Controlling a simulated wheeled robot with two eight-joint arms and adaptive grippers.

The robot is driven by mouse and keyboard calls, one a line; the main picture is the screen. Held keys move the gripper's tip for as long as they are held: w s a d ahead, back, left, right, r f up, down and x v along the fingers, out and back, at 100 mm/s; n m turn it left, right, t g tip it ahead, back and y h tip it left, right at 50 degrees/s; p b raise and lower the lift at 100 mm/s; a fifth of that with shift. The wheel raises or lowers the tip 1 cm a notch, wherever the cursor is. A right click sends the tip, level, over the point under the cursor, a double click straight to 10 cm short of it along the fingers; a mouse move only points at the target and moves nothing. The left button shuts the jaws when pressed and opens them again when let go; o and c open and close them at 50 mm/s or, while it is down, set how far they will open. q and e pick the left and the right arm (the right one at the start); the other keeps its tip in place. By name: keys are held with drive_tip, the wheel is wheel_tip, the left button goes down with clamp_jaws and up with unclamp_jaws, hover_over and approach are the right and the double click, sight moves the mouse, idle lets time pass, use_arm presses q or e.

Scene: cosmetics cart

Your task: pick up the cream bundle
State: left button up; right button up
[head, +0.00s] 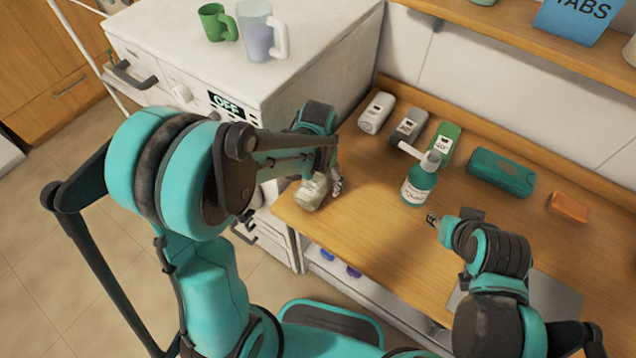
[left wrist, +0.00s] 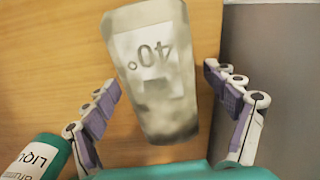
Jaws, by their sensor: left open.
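The cream bundle (head: 313,191) lies on the wooden counter near its left edge, partly covered by my left gripper (head: 331,185). In the left wrist view the pale bundle (left wrist: 152,62) shows a "40°" mark, upside down. It lies between the two open fingers of my left gripper (left wrist: 162,78), with gaps on both sides, the right one narrower. My right gripper (head: 434,220) is over the counter, right of the bundle and in front of the pump bottle; its finger opening is too small to tell.
A teal pump bottle (head: 418,187) stands right of the bundle. White (head: 376,112), grey (head: 409,126) and green (head: 446,143) labelled items line the back, with a teal case (head: 501,172) and an orange block (head: 568,207). A white appliance (head: 300,85) rises at left.

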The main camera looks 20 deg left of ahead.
use_arm(q)
drive_tip(key=c, duration=1.4)
drive_tip(key=shift+r, duration=0.15)
